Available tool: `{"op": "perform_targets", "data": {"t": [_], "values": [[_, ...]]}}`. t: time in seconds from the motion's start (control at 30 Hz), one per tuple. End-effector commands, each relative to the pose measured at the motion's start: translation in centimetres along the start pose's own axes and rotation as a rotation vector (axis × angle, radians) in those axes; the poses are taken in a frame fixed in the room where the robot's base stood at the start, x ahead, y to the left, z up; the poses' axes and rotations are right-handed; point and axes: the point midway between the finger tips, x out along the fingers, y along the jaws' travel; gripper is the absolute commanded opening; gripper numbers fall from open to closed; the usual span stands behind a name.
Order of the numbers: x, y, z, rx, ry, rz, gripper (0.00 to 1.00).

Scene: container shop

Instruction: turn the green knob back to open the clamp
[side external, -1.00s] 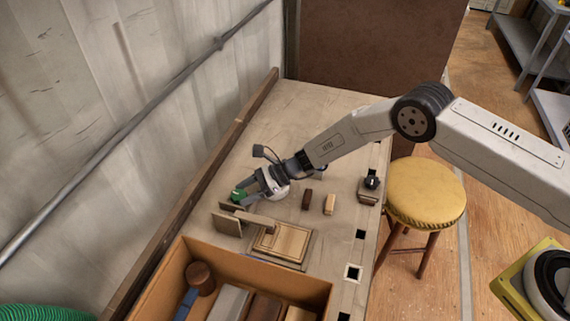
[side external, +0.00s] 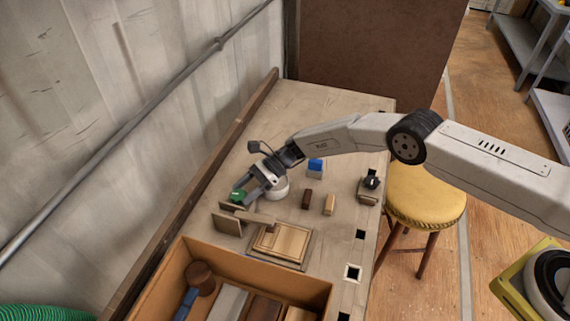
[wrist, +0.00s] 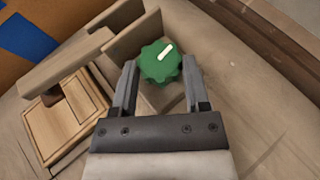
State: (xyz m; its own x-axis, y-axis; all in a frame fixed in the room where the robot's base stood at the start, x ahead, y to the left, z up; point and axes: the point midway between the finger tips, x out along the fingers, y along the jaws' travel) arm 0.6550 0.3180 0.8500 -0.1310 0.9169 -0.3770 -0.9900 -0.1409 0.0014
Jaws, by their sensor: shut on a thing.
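The green knob (side external: 238,195) is at the far end of the clamp, near the wall side of the bench. In the wrist view the knob (wrist: 155,68) is scalloped, with a white pointer mark slanting to the upper right. My gripper (side external: 245,191) is shut on the knob, one finger on each side of it. The clamp's upright wooden plate (side external: 227,224) stands beside the knob, with a wooden bar reaching from it. A stepped wooden piece (side external: 282,241) lies on a board by the bar. How far the clamp is open cannot be told.
An orange-brown box (side external: 316,285) with several blocks stands at the near end. Dark (side external: 306,198), pale (side external: 329,205) and blue (side external: 315,165) blocks and a black-knobbed box (side external: 369,190) stand to the right. A wooden rail (side external: 232,139) borders the wall side. The bench's far end is clear.

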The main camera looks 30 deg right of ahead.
Motion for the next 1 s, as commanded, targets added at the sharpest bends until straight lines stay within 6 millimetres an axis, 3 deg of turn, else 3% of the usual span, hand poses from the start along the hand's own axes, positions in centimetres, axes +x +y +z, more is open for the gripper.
{"op": "perform_targets", "data": {"t": [1.0], "values": [[-0.16,-0.58,0.43,-0.065,0.004,0.128,0.02]]}}
